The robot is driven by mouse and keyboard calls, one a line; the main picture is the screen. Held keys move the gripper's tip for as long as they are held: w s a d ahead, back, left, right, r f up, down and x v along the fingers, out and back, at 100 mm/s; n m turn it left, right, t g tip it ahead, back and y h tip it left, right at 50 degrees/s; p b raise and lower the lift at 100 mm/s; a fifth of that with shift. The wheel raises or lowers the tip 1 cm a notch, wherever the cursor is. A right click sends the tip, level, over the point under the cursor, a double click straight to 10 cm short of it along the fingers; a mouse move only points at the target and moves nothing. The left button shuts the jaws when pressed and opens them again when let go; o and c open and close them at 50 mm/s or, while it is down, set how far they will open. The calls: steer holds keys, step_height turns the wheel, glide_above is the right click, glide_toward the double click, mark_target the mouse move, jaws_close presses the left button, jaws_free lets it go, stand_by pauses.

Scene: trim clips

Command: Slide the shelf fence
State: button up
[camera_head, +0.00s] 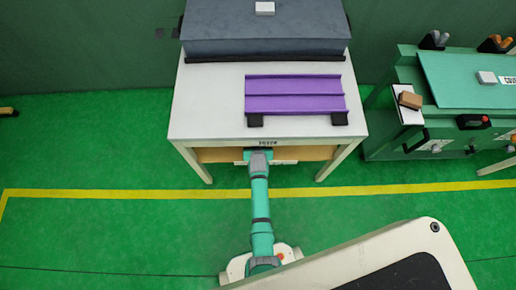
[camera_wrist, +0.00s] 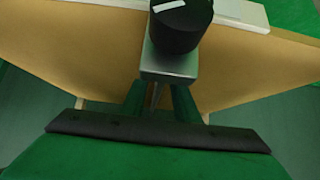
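The shelf fence appears to be the pale strip (camera_wrist: 238,11) across the top of the wrist view, on a tan wooden shelf (camera_wrist: 240,62). In front of it is a grey metal block (camera_wrist: 168,63) with a black round knob (camera_wrist: 180,27) bearing a white mark. In the head view, the shelf (camera_head: 214,155) shows under the white table's front edge, and my gripper (camera_head: 259,158) is at its front. In the wrist view, my gripper's two green fingers (camera_wrist: 158,95) reach towards the block. Their tips are hidden beneath it, so I cannot tell whether they grip anything.
The white table (camera_head: 205,110) carries a purple ridged rack (camera_head: 295,94) on black feet and a dark grey box (camera_head: 262,32). A green workbench (camera_head: 395,143) stands to the right. The green floor (camera_head: 110,240) left of the table is clear.

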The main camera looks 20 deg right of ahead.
steer(key=v, duration=0.8)
stand_by(0.4)
steer(key=s+a+r+n+t, duration=0.1)
steer(key=s+a+r, duration=0.2)
steer(key=s, duration=0.3)
steer(key=s+a+r+t+y, duration=0.1)
steer(key=s+a+r, duration=0.1)
steer(key=s+r, duration=0.3)
steer(key=s+a+r+n+t, duration=0.1)
steer(key=s+a+r, duration=0.15)
steer(key=s, duration=0.45)
steer(key=s+a+r+t, duration=0.1)
steer(key=s+a+r, duration=0.1)
steer(key=s+r, duration=0.2)
steer(key=s+a+r+n+t+y, duration=0.1)
steer(key=s+r, duration=0.3)
steer(key=r, duration=0.7)
steer(key=s+a+r+t, duration=0.1)
steer(key=s+a+r, duration=0.2)
steer(key=r, duration=0.4)
steer(key=shift+s+r+t+y, duration=0.15)
steer(key=shift+s+t+y, duration=0.2)
steer(key=shift+s, duration=0.25)
steer(key=shift+a+n, duration=0.2)
steer(key=shift+n, duration=0.1)
